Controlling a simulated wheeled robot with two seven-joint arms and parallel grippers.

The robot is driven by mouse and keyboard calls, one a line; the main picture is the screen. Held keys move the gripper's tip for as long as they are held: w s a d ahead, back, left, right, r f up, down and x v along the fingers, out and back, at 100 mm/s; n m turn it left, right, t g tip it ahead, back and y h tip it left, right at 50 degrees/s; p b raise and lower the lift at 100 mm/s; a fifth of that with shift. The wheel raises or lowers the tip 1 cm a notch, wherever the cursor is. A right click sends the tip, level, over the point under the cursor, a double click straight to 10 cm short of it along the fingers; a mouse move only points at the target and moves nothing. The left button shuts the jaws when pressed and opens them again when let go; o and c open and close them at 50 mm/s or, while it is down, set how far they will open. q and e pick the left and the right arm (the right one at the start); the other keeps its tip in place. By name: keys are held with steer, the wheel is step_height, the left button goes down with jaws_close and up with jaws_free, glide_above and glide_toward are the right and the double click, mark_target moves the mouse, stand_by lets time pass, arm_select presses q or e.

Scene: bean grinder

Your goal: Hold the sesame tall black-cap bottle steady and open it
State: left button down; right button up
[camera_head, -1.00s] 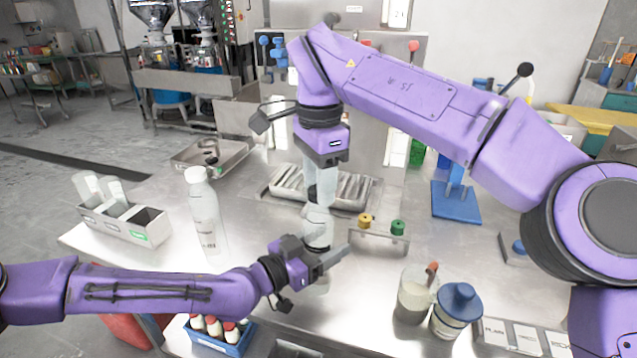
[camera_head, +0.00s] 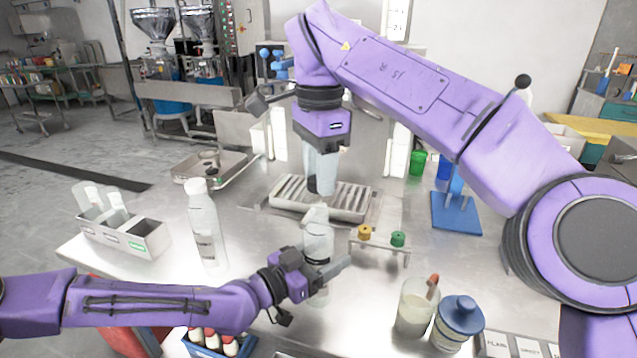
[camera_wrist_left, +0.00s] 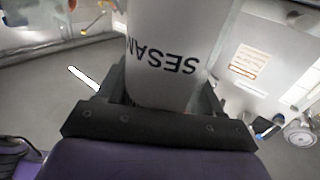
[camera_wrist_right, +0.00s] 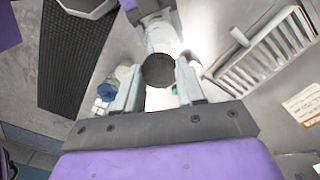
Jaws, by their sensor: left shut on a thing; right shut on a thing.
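The sesame bottle (camera_head: 318,225) stands upright near the middle of the table in the head view. My left gripper (camera_head: 322,270) is shut around its lower body. In the left wrist view the bottle (camera_wrist_left: 170,35) fills the space between the fingers, its SESAME lettering upside down and partly cut off. My right gripper (camera_head: 321,188) is above the bottle, pointing down, shut on the black cap (camera_wrist_right: 158,70). The cap appears apart from the bottle, a little above its pale neck. The bottle also shows beyond the cap in the right wrist view (camera_wrist_right: 161,37).
Another tall white bottle (camera_head: 205,225) stands to the left. A small rack (camera_head: 380,247) with yellow and green knobs is close on the right. A jar (camera_head: 415,308) and blue-lidded container (camera_head: 458,322) stand at front right. A slatted tray (camera_head: 345,200) lies behind.

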arm_select(q)
steer(key=shift+c, duration=0.4)
jaws_free()
